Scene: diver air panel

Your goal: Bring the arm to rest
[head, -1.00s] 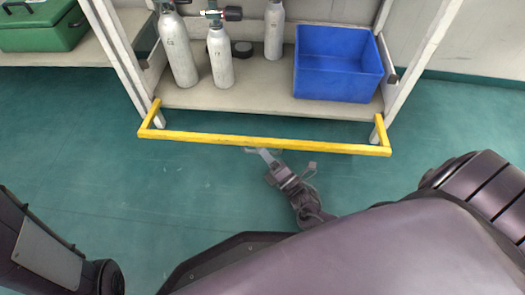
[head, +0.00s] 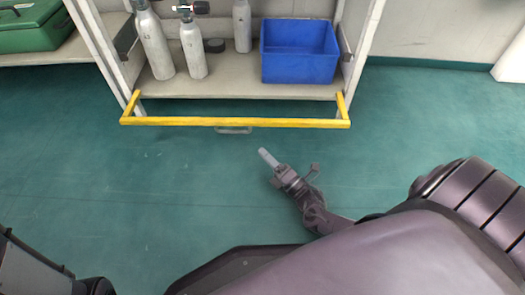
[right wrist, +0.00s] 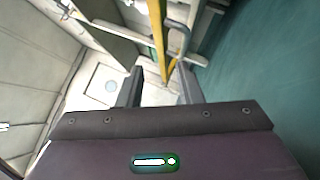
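My right arm reaches forward over the floor in the head view. Its gripper (head: 266,157) is below and a little to the right of the grey handle (head: 233,130) under the yellow rail (head: 235,122). It looks apart from both. In the right wrist view the two fingers (right wrist: 159,88) stand apart with nothing between them, so the gripper is open and empty. The yellow rail (right wrist: 156,30) and grey handle (right wrist: 181,42) show beyond the fingertips. My left gripper is out of view; only part of my left arm shows at the lower left.
The pale rack shelf (head: 215,88) behind the rail holds several grey cylinders (head: 194,52), a black round item (head: 214,46) and a blue bin (head: 299,52). A green case (head: 35,25) stands at the upper left. The green floor between me and the rack is clear.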

